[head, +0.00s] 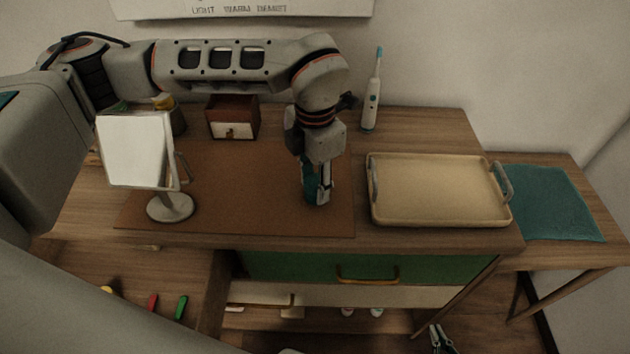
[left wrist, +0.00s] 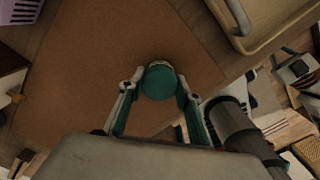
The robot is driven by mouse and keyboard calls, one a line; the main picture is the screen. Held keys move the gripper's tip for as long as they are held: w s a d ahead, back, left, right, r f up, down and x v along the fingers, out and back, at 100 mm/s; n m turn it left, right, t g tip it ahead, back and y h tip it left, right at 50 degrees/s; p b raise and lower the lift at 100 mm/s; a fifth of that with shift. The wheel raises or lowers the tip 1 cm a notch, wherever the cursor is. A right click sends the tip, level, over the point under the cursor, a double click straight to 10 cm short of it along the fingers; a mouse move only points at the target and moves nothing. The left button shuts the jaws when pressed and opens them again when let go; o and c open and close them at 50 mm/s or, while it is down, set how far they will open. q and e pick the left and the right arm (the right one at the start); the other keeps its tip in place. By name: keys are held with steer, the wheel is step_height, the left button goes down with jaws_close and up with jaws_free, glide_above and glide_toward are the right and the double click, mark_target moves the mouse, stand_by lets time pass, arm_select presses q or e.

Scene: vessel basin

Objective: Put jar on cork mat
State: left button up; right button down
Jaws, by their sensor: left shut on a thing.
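A teal jar (head: 311,190) is between the fingers of my left gripper (head: 318,188), which is shut on it. In the left wrist view the jar's round teal top (left wrist: 159,82) shows between both fingertips (left wrist: 159,84). The jar looks upright, over the right part of the brown cork mat (head: 240,185); I cannot tell whether its base touches the mat. The mat also fills much of the left wrist view (left wrist: 95,70). My right gripper (head: 440,339) shows small and low at the bottom edge of the head view, away from the table; its opening is unclear.
A tan tray (head: 440,190) with handles stands right of the mat. A mirror (head: 172,207) stands on the mat's left part. A small drawer box (head: 233,117) and an upright toothbrush (head: 370,100) are behind. A teal cloth (head: 550,203) lies far right. The mat's middle is clear.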

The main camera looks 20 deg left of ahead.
mark_target(315, 183)
arm_select(q)
steer(key=shift+f, duration=0.15)
steer(key=o, duration=1.2)
steer(key=shift+c, duration=0.2)
step_height(315, 183, up, 12)
steer(key=shift+r, duration=0.2)
steer(key=shift+s+f, duration=0.1)
